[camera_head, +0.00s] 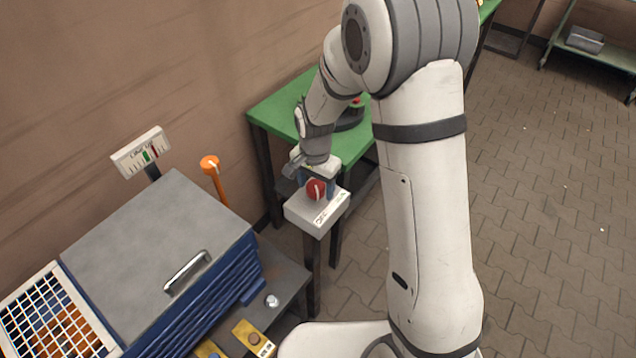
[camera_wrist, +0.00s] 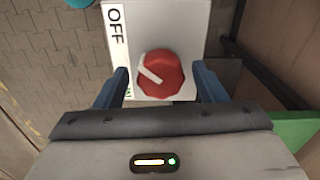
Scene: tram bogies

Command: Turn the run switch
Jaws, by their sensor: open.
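The run switch is a red knob (camera_head: 315,190) with a white pointer line, on the top of a pale box (camera_head: 304,212) carried by a dark post. In the wrist view the red knob (camera_wrist: 160,75) lies between my fingers, its white line slanting between the upper left and the middle. A label (camera_wrist: 115,28) reading "OFF" is beside it; more lettering lower down is partly hidden by a finger. My gripper (camera_head: 318,184) is over the box, its blue fingers (camera_wrist: 163,84) open on either side of the knob, with a gap visible on both sides.
A grey-lidded blue cabinet (camera_head: 160,245) with a white grid stands left of the switch post. An orange lever (camera_head: 213,178) and a gauge sign (camera_head: 141,152) stand behind it. A green table (camera_head: 275,115) is behind my gripper. Paved floor (camera_head: 550,220) at right is open.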

